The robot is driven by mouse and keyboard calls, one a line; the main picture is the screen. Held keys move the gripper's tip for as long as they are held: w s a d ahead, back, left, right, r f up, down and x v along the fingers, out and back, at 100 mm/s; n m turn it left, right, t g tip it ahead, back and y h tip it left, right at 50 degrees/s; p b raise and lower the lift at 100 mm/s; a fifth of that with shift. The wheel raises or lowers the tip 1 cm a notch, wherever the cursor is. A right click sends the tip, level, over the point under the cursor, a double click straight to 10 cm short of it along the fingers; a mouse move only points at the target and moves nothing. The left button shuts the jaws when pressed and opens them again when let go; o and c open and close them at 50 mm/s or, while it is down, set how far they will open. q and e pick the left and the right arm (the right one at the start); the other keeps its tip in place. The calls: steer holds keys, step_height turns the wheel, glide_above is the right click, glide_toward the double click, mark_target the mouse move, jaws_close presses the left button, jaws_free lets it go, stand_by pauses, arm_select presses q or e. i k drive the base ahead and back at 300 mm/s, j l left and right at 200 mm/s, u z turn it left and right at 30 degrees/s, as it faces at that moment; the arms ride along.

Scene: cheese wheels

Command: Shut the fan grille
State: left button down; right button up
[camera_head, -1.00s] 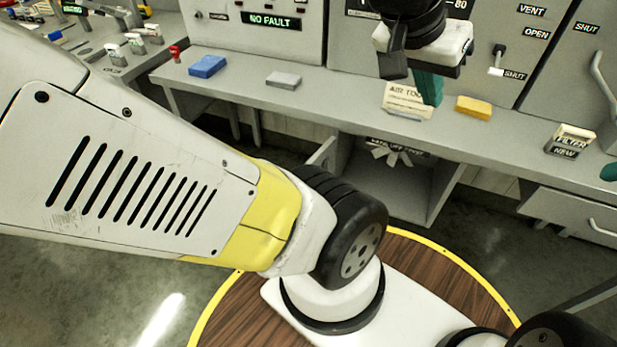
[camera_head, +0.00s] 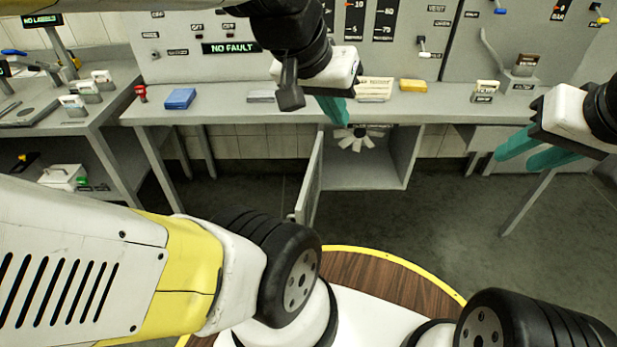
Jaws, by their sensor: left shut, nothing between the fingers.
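The fan grille (camera_head: 310,178) is a grey panel at the left side of an open compartment under the bench. It stands swung out towards me and I see it nearly edge-on. The white-bladed fan (camera_head: 359,138) shows inside the compartment (camera_head: 402,160). My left gripper (camera_head: 337,115) has teal fingers, shut and empty. In the picture they overlap the bench's front edge, just above the grille's top; I see no contact with the grille. My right gripper (camera_head: 530,158) is at the right, its two teal fingers apart and empty.
A control panel rises behind. My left forearm covers the lower left.

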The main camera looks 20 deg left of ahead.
mark_target(306, 207)
steer(key=j+z, duration=0.1)
steer(key=j, duration=0.45)
steer(key=k+j, duration=0.15)
steer(key=j, duration=0.4)
steer(key=i+j, duration=0.2)
steer(key=j, duration=0.2)
steer(key=i+j+z, duration=0.15)
steer(key=j, duration=0.25)
steer(key=k+l+u, duration=0.4)
steer(key=k+l, duration=0.25)
steer(key=k, duration=0.05)
